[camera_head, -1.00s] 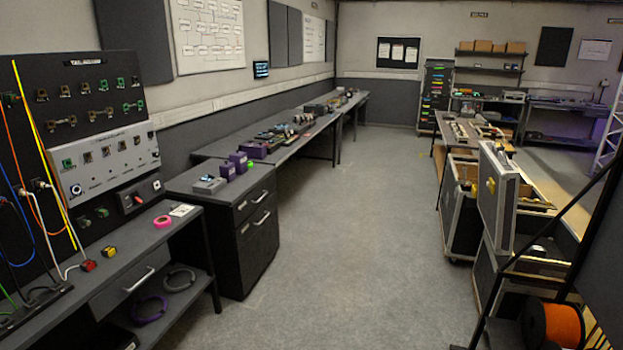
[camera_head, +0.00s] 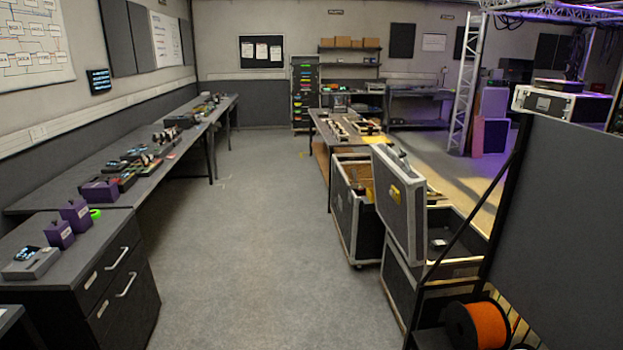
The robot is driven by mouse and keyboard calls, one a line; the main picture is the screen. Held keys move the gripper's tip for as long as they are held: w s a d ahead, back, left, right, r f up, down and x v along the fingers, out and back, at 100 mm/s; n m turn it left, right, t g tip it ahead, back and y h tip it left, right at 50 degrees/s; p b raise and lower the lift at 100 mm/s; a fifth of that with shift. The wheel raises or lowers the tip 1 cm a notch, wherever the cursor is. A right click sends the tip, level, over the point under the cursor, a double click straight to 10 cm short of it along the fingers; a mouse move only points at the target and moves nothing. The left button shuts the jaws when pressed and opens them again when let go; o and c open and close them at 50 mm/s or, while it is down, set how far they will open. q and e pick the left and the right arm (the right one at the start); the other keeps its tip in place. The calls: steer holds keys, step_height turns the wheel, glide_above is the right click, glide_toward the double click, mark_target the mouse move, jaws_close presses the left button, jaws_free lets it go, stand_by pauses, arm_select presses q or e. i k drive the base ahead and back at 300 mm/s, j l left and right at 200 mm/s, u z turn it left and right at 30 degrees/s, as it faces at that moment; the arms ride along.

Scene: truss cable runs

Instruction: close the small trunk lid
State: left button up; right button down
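On the right stands a black trunk (camera_head: 398,284) with pale metal edging. Its grey lid (camera_head: 397,212) stands upright, open, with a yellow label on it. Just behind it is another open black case (camera_head: 358,218) with brownish contents. I cannot tell for certain which of the two is the small trunk. Part of the nearer trunk is hidden by a dark frame and the lid. Neither of my grippers shows in the view.
A clear grey floor aisle (camera_head: 250,240) runs ahead. A drawer cabinet (camera_head: 110,285) and long benches line the left. A dark panel (camera_head: 570,220) and an orange cable reel (camera_head: 476,325) stand close on the right. A table (camera_head: 345,128) stands beyond the cases.

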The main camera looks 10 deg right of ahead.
mark_target(404, 214)
steer(key=i+l, duration=0.1)
steer(key=i, duration=0.4)
steer(key=i+l+u, duration=0.1)
steer(key=i, duration=0.4)
steer(key=i+l, duration=0.2)
steer(key=i, duration=0.3)
steer(key=j+u, duration=0.05)
